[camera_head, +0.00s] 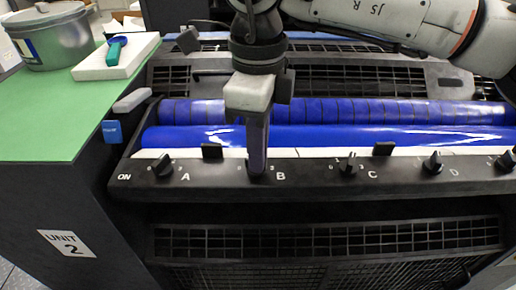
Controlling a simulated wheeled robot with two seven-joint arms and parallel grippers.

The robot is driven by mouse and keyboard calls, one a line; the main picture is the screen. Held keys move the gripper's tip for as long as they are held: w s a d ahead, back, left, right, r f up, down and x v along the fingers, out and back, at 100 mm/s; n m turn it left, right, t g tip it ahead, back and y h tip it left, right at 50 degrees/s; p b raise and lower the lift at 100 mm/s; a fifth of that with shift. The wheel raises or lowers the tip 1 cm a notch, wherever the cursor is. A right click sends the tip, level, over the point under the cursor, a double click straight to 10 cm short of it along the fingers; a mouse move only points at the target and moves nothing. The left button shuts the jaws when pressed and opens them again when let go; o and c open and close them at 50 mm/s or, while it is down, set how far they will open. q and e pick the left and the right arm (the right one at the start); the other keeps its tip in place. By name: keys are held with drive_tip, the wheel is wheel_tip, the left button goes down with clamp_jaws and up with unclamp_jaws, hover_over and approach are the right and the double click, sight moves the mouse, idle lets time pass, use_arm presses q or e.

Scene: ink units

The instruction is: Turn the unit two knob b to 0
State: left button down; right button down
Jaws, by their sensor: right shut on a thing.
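Unit two, marked by a white label (68,243), has a black panel (215,178) with a row of dark knobs along its front edge. Knob B (255,173) is just left of the letter B and is mostly hidden by my right gripper (257,160). The gripper points down from above and is shut on the knob. The knob's pointer is covered, so I cannot tell its setting. My left gripper is not in view.
Knob A (163,166), knob C (348,166) and knob D (433,163) stand along the same panel. Blue ink rollers (390,136) lie just behind it. A green top (50,115) at left holds a metal pot (50,38) and a white block (118,60).

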drive_tip(key=shift+r, duration=0.1)
idle(0.3)
drive_tip(key=c, duration=1.9)
unclamp_jaws()
drive_tip(key=shift+o, duration=0.2)
wheel_tip(320, 180, up, 10)
drive_tip(key=shift+r, duration=0.1)
